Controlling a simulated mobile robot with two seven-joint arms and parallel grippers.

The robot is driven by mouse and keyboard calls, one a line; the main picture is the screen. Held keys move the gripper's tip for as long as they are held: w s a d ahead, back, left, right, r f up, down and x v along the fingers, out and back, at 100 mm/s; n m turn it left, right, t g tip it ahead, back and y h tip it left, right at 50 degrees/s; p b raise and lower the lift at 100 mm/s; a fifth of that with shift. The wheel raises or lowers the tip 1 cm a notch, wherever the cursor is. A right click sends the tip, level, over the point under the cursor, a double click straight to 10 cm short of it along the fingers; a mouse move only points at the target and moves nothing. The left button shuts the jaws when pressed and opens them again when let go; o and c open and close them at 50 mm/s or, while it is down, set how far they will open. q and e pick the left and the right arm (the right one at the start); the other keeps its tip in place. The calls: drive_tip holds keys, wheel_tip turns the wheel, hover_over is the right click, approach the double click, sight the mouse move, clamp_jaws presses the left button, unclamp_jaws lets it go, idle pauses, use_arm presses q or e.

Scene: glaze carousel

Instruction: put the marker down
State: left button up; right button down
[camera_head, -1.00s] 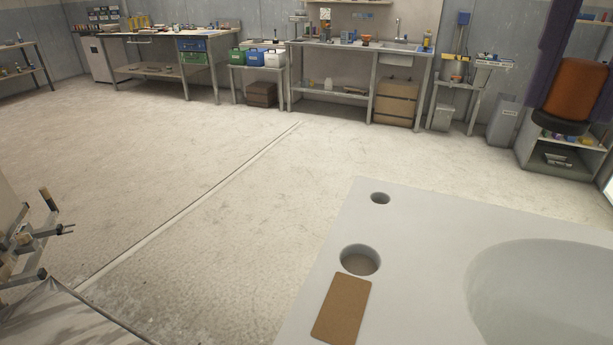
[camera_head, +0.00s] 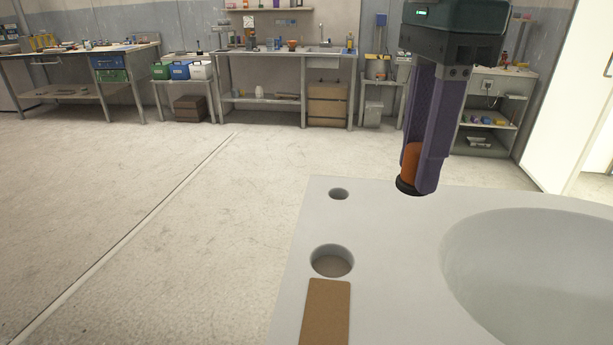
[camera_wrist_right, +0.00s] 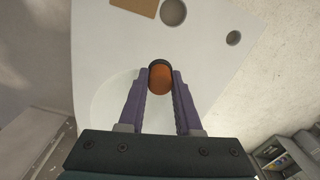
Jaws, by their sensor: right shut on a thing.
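The marker is an orange cylinder (camera_head: 409,163) with a black end that points down. My right gripper (camera_head: 418,182) has purple fingers and is shut on it, and its fingers hide part of it. In the head view it shows against the far edge of the pale grey table top (camera_head: 385,245), to the right of the small hole (camera_head: 338,194). In the right wrist view the marker (camera_wrist_right: 160,78) sits between the fingertips, over the table top near the wide basin's edge. Whether its lower end touches the surface is unclear. My left gripper is not in view.
The table top has a larger round hole (camera_head: 332,261), a brown pad (camera_head: 327,312) in front of it and a wide shallow basin (camera_head: 530,265) at the right. Open floor lies to the left. Workbenches (camera_head: 285,55) stand along the far wall.

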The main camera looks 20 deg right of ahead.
sight(394, 266)
wheel_tip(394, 266, down, 11)
drive_tip(key=shift+r, duration=0.2)
drive_tip(key=shift+f, duration=0.1)
drive_tip(key=shift+f, duration=0.1)
drive_tip(key=c, duration=0.6)
unclamp_jaws()
drive_tip(key=shift+r+p, duration=0.3)
wheel_tip(394, 266, up, 12)
drive_tip(key=shift+f+b, duration=0.1)
drive_tip(key=shift+b, duration=0.7)
